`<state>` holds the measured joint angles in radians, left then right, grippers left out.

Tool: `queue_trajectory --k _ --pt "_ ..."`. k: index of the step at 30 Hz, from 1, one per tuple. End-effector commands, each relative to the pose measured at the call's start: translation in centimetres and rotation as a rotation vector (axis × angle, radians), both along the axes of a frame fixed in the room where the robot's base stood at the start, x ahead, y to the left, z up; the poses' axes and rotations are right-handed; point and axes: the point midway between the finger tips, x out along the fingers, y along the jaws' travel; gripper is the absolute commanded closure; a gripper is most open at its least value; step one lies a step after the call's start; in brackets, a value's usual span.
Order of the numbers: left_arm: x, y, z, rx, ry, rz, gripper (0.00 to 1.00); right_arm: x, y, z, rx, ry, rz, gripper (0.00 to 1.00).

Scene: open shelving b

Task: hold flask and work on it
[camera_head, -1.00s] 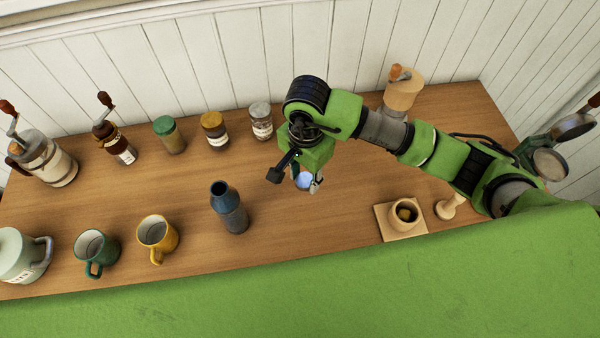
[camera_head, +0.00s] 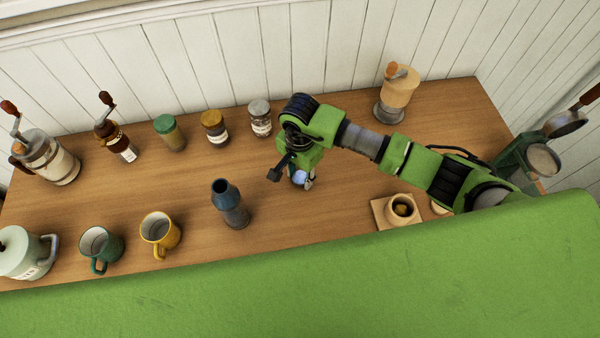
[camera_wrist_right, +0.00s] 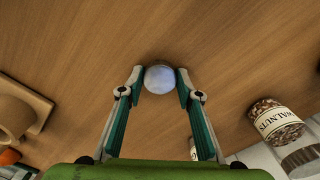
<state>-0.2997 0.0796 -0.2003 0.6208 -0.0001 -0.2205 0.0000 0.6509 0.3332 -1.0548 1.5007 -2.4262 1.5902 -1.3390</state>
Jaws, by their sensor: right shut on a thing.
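My right gripper (camera_head: 302,183) points down at the wooden counter, right of the dark blue bottle-shaped flask (camera_head: 230,205). The flask stands upright and apart from the gripper. The right gripper is shut on a small round thing with a shiny pale-blue top (camera_head: 299,177). In the right wrist view this round thing (camera_wrist_right: 159,78) sits between the two fingertips (camera_wrist_right: 160,86). Its lower part is hidden, so I cannot tell its full shape or whether it touches the counter. My left gripper is not in view.
A yellow mug (camera_head: 160,232) and a green mug (camera_head: 100,247) stand left of the flask. Several jars, including one with a green lid (camera_head: 168,133), stand behind. A mortar (camera_head: 401,208) on a square board (camera_head: 380,213) is at right. A grinder (camera_head: 397,92) stands at the back.

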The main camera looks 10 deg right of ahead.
Motion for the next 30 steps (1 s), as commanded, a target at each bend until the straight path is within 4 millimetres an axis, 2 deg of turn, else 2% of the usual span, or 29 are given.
queue_trajectory --k 3,4,6,15,19,20,23,30 --pt "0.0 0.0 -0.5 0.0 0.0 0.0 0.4 0.0 -0.1 -0.4 -0.001 -0.001 0.0 0.94" --pt "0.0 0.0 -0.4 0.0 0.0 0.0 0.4 0.0 0.0 -0.3 -0.001 -0.001 0.0 0.63" --pt "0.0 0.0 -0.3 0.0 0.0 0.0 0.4 0.0 0.0 -0.2 -0.001 -0.001 0.0 0.51" --pt "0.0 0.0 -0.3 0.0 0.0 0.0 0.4 0.0 0.0 -0.2 0.0 0.0 0.0 0.51" --pt "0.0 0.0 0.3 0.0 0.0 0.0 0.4 0.0 0.0 0.4 0.001 0.001 -0.001 0.51" --pt "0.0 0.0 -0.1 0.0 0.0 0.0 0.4 0.1 0.0 0.5 0.001 -0.003 0.0 0.51" --pt "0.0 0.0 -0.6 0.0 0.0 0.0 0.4 0.2 0.0 2.2 0.001 -0.006 0.0 0.51" --pt "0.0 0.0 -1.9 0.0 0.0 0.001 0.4 0.2 0.0 7.5 0.002 -0.007 0.002 0.51"
